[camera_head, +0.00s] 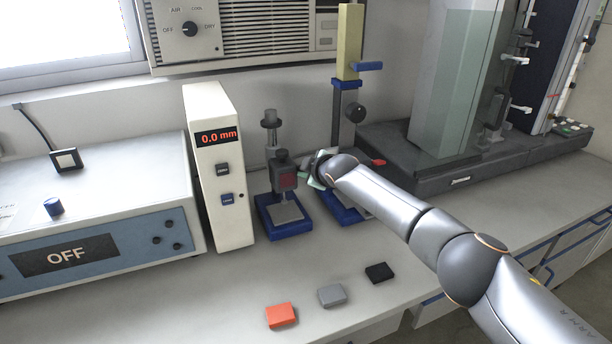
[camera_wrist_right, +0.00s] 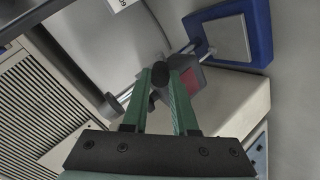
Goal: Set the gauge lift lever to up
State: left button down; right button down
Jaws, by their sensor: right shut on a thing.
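The gauge (camera_head: 284,178) has a dark grey head with a red face on a post above a blue base (camera_head: 270,222). It also shows in the right wrist view, with its head (camera_wrist_right: 196,84) behind my fingers. My right gripper (camera_head: 313,175) is beside the gauge head, on its right side in the head view, mostly hidden by my own wrist. In the right wrist view its green fingers (camera_wrist_right: 162,78) are closed around a small black knob (camera_wrist_right: 160,70), which appears to be the lift lever's end. The lever's angle is hard to tell. My left gripper is out of view.
A white display box (camera_head: 219,165) reading 0.0 mm stands left of the gauge. A second stand with a yellow column (camera_head: 349,45) is close behind my right wrist. Orange (camera_head: 281,315), grey (camera_head: 332,296) and black (camera_head: 379,272) blocks lie in front.

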jog(key=shift+a, duration=0.1)
jog(key=c, duration=0.7)
grip_release()
jog(key=shift+s, duration=0.1)
jog(key=shift+p+v, duration=1.2)
jog(key=shift+v, duration=5.05)
